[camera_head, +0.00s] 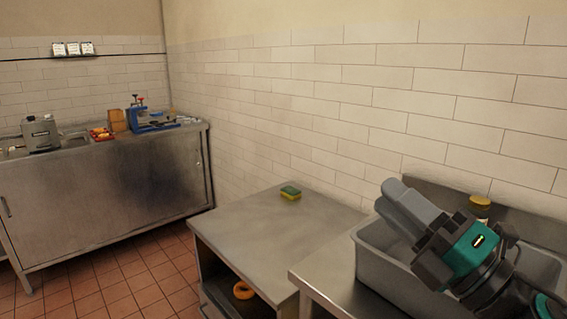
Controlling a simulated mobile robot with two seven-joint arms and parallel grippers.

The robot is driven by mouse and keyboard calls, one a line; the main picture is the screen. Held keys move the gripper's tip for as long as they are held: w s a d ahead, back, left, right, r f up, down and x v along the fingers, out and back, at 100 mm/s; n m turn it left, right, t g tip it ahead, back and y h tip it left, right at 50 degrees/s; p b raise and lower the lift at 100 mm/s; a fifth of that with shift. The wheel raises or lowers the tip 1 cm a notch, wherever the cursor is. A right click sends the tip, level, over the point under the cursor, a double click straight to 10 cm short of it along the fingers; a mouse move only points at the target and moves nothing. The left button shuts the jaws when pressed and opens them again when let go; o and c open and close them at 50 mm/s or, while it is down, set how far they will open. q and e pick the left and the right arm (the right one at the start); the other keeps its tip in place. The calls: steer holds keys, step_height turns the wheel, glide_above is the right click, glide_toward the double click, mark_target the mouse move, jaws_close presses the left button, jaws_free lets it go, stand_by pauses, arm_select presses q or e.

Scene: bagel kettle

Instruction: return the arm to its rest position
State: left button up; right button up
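My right gripper (392,202), grey-fingered with a black and teal body, is at the right, above a grey metal basin (375,262). Its two fingers point up and left and lie side by side with no gap visible between them. Nothing shows between the fingers. My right arm comes in from the lower right corner. My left gripper and arm are out of view.
A yellow-lidded jar (480,201) stands behind the gripper. A steel counter (110,195) with equipment is at the far left; tiled floor lies between.

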steer(key=s+d+f+m+g+h, duration=0.1)
steer(key=d+f+m+h, duration=0.3)
steer(key=f+m+h, duration=0.45)
steer(key=d+f+m+g+h, duration=0.1)
steer(key=d+f+m+h, duration=0.4)
steer(key=f+m, duration=0.6)
steer(key=s+a+f+m+g, duration=0.3)
steer(key=s+f+m+g, duration=0.75)
steer(key=s+f, duration=0.6)
steer(key=w+a+f+n+t+y+b, duration=0.1)
steer(key=w+f+t, duration=0.4)
steer(key=f, duration=0.5)
steer(key=shift+a+n+t+b, duration=0.45)
steer(key=shift+a+n+b, duration=0.35)
steer(key=shift+a, duration=0.3)
